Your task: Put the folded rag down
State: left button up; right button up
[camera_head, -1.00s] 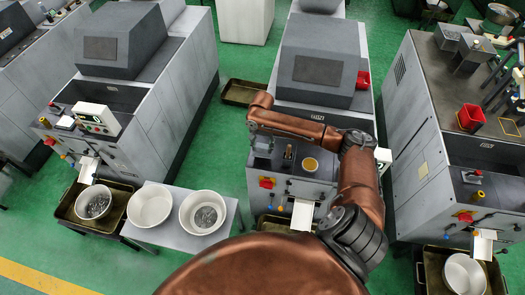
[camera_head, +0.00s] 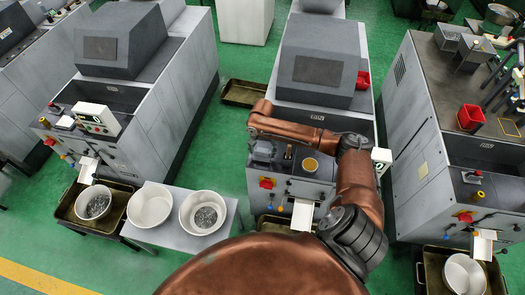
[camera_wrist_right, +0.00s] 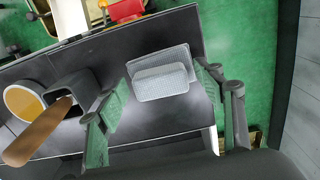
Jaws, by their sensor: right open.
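The folded rag (camera_wrist_right: 160,75) is a pale grey, textured, layered piece. It lies on the dark top of the middle machine, seen between my right fingers in the right wrist view. My right gripper (camera_wrist_right: 161,95) is open, with one green-padded finger to each side of the rag; I see no finger pressing on it. In the head view my right gripper (camera_head: 263,147) is small and hangs over the front left of the machine top, and I cannot separate the rag from it clearly. My left gripper is not in view.
Beside the rag are a dark block-like thing with a wooden handle (camera_wrist_right: 40,132) and a round container with yellow contents (camera_wrist_right: 24,103). The round container also shows in the head view (camera_head: 310,165). A red part (camera_wrist_right: 125,10) is at the machine's edge. White bowls (camera_head: 150,207) stand at left.

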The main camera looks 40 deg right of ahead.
aim_at(263, 151)
notch_tip(263, 151, up, 12)
jog(key=shift+r, duration=0.15)
dwell(0.6)
jog(key=shift+s, duration=0.1)
dwell(0.4)
